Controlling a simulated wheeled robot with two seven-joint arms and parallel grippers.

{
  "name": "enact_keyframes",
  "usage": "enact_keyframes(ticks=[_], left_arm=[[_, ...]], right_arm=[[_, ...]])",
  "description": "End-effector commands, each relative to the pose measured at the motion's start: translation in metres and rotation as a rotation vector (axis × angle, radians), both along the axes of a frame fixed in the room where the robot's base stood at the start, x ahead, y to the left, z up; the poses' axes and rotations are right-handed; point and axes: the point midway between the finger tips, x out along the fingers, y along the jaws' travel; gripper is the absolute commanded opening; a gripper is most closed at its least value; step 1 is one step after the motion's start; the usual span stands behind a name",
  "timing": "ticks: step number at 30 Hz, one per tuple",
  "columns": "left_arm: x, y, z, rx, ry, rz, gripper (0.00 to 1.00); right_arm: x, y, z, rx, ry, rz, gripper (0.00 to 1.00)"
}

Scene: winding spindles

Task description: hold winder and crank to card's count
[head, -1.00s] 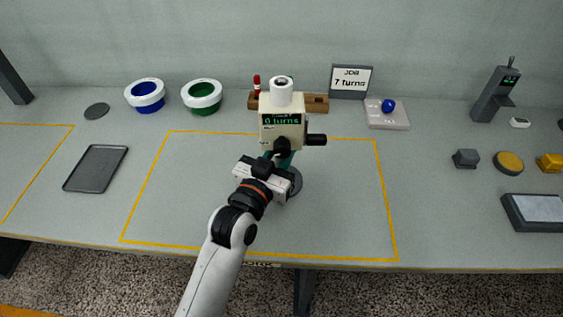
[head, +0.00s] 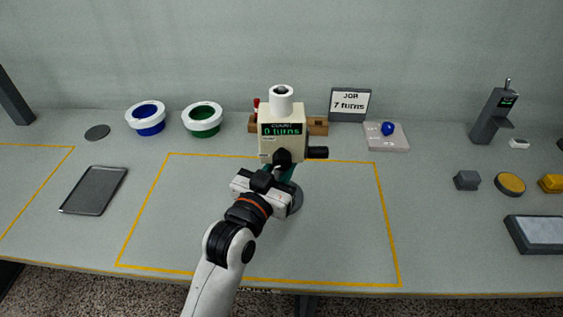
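The winder (head: 281,142) stands upright inside the yellow outline. It has a cream head with a white spool on top, a teal post and a grey round base. Its green display reads 0 turns. A black crank part with a knob (head: 317,153) sticks out on its right side. The job card (head: 350,103) at the back reads 7 turns. My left gripper (head: 279,172) is at the teal post, just below the head. Its fingers are largely hidden by the hand, so their grip on the post cannot be told. My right gripper is out of view.
A wooden rack (head: 318,126) is behind the winder. A pale pad (head: 398,143) with a blue ball and several small items stand right.

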Motion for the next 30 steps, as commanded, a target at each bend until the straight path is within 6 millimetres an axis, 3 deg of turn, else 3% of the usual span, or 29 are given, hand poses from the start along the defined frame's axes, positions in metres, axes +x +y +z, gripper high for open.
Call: enact_keyframes(ticks=[24,30], left_arm=[[-0.001,0.0,-0.061,-0.003,-0.005,0.0,0.0],[-0.001,0.0,-0.068,-0.004,-0.006,0.0,0.0]], right_arm=[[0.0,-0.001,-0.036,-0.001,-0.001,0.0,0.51],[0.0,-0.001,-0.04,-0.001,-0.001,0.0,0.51]])
